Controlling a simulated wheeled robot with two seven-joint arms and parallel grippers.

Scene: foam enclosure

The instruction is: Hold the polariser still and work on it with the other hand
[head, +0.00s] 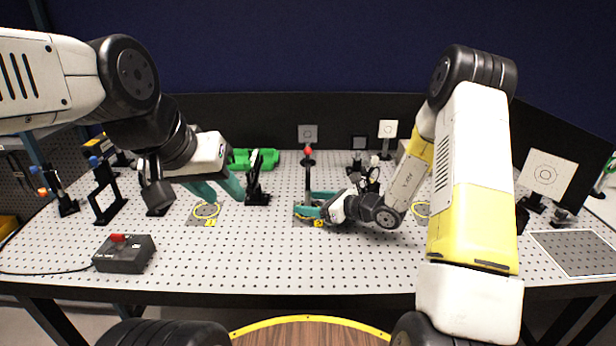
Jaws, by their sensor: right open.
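A black upright post with a red ball on top (308,170) stands near the middle of the perforated board. A black mount on a post (256,180) stands left of it. I cannot tell for sure which of these is the polariser. My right gripper (308,205) is low at the foot of the red-topped post. Its teal fingers are open, one on the far side and one on the near side; contact is unclear. My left gripper (225,190) hangs left of the black mount, its teal fingers apart and empty, not touching the mount.
A black box with a red button (125,254) sits front left, its cable running left. Black mounts (107,190) stand at left, a green object (250,158) behind. White square targets (545,174) stand at the right and back. The front middle of the perforated board (300,262) is clear.

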